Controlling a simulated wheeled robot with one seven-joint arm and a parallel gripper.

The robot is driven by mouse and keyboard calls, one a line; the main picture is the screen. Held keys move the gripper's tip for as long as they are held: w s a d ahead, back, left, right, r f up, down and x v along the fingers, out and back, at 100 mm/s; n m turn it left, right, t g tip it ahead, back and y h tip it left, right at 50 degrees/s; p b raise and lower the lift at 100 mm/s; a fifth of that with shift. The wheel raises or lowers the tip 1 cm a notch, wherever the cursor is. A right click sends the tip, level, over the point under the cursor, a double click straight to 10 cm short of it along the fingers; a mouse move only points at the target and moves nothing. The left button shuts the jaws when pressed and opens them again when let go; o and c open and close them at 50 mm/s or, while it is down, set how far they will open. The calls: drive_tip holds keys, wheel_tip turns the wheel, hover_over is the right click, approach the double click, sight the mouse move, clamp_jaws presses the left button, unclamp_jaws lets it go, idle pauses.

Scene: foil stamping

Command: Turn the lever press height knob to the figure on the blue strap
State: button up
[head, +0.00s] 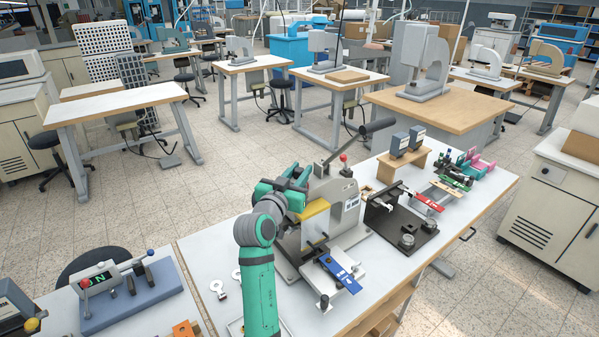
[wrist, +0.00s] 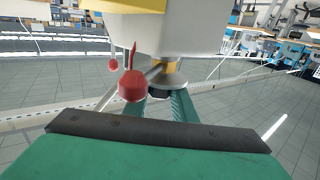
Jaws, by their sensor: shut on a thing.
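The grey lever press (head: 345,197) stands on the near bench, with a yellow part at its front and a dark lever handle above. The blue strap (head: 340,272) lies at its front; its pale figure is too small to read. My gripper (head: 291,187) is at the left side of the press head. In the wrist view, my gripper (wrist: 160,100) has its green fingers on both sides of a dark knob (wrist: 160,93) under a brass-coloured collar, and is shut on it. The knob's scale and setting are not visible.
A red ball (wrist: 132,85) hangs close to my fingers in the wrist view. A black fixture (head: 402,232) stands right of the press. A blue-based device (head: 130,298) is on the left bench. Key-shaped metal pieces (head: 218,288) lie left of my arm.

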drive_tip(key=m+g+h, duration=0.2)
drive_tip(key=m+h, duration=0.1)
drive_tip(key=h, duration=0.1)
drive_tip(key=shift+m+g+h, duration=0.3)
drive_tip(key=shift+g+h, duration=0.1)
drive_tip(key=shift+s+d+m+g+h, duration=0.1)
drive_tip(key=shift+d+m+g+h, duration=0.1)
drive_tip(key=shift+m+g+h, duration=1.2)
drive_tip(key=shift+f, duration=0.1)
drive_tip(key=o, duration=1.1)
drive_tip(key=shift+a, duration=0.1)
drive_tip(key=shift+s+a, duration=0.15)
drive_tip(key=shift+a, duration=0.1)
drive_tip(key=v, duration=1)
